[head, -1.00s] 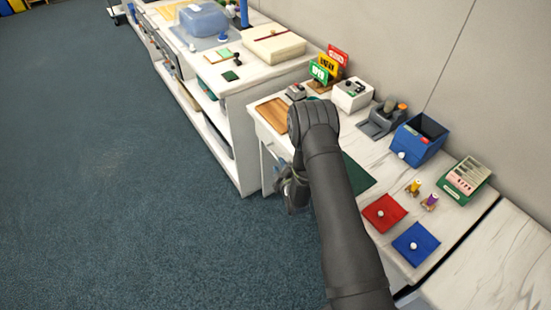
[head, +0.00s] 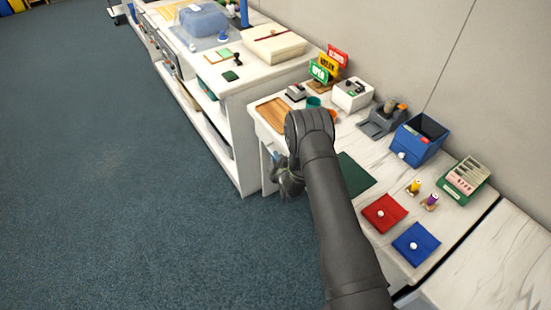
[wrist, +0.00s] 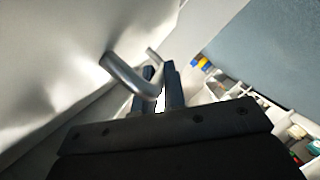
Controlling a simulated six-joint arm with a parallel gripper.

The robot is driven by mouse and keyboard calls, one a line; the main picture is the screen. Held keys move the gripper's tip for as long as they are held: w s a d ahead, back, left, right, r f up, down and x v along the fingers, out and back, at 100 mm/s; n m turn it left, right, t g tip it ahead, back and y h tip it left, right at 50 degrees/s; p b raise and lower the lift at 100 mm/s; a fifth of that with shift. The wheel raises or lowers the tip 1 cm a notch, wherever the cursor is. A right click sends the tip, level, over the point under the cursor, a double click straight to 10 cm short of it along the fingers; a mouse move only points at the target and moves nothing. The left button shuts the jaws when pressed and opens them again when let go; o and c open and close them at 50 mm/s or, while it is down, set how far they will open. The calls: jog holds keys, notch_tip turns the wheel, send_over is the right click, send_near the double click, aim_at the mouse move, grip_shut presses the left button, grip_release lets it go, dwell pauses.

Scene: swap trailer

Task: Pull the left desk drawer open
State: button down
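The left desk drawer's front is the pale panel (wrist: 50,60) that fills the left of the wrist view. A silver bar handle (wrist: 125,74) stands out from it. My gripper (wrist: 160,78) has its two dark fingers close together around this handle: one finger is inside the loop, the other outside, and the bar fills the narrow gap. In the head view my gripper (head: 288,180) is at the desk's front, below the top's edge, and my arm hides much of it and the drawer front. I cannot see the drawer standing out.
The desk top holds a wooden tray (head: 272,112), a green mat (head: 355,174), red (head: 384,213) and blue (head: 416,243) squares and a blue box (head: 418,140). A white shelf unit (head: 228,130) stands beyond the desk. The carpet (head: 130,210) left of the desk is clear.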

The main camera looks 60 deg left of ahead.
jog(key=s, duration=2.6)
jog(key=shift+s, duration=0.4)
jog(key=c, duration=1.5)
grip_release()
jog(key=shift+d, duration=0.1)
jog(key=v, duration=1.7)
jog(key=x, duration=1.7)
